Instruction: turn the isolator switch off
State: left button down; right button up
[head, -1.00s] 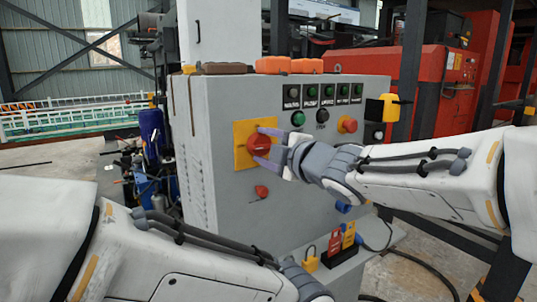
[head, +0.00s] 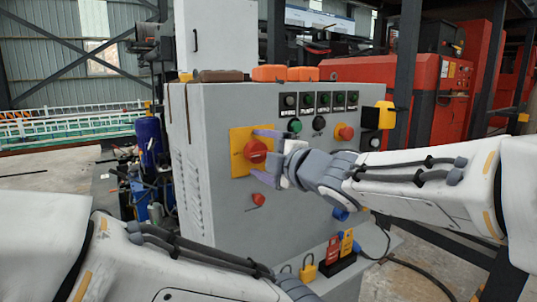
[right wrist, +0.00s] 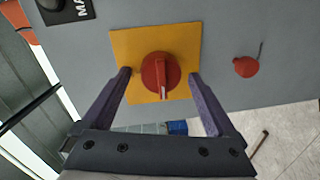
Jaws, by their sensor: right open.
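The isolator switch is a red rotary knob (head: 256,151) on a square yellow plate (head: 238,165) on the grey cabinet front. In the right wrist view, the red knob (right wrist: 158,72) shows a raised grip bar with a white mark at its lower end; the yellow plate (right wrist: 125,48) is behind it. My right gripper (head: 262,154) is open, one purple finger above the knob and one below. In the right wrist view, the gripper (right wrist: 160,75) straddles the knob with visible gaps on both sides. My left gripper is out of the picture; only its arm shows.
A smaller red knob (head: 258,199) sits below the plate. Push buttons and a red mushroom button (head: 344,133) are on the panel's upper right. Yellow (head: 308,270) and red (head: 333,251) padlocks stand on a low ledge. Orange items (head: 270,73) lie on the cabinet top.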

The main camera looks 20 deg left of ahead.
jog(key=shift+d, duration=0.1)
jog(key=f+p+v, duration=0.1)
jog(key=v, duration=0.9)
jog(key=shift+r, duration=0.45)
jog(key=shift+s+d+f, duration=0.1)
jog(key=shift+d, duration=0.05)
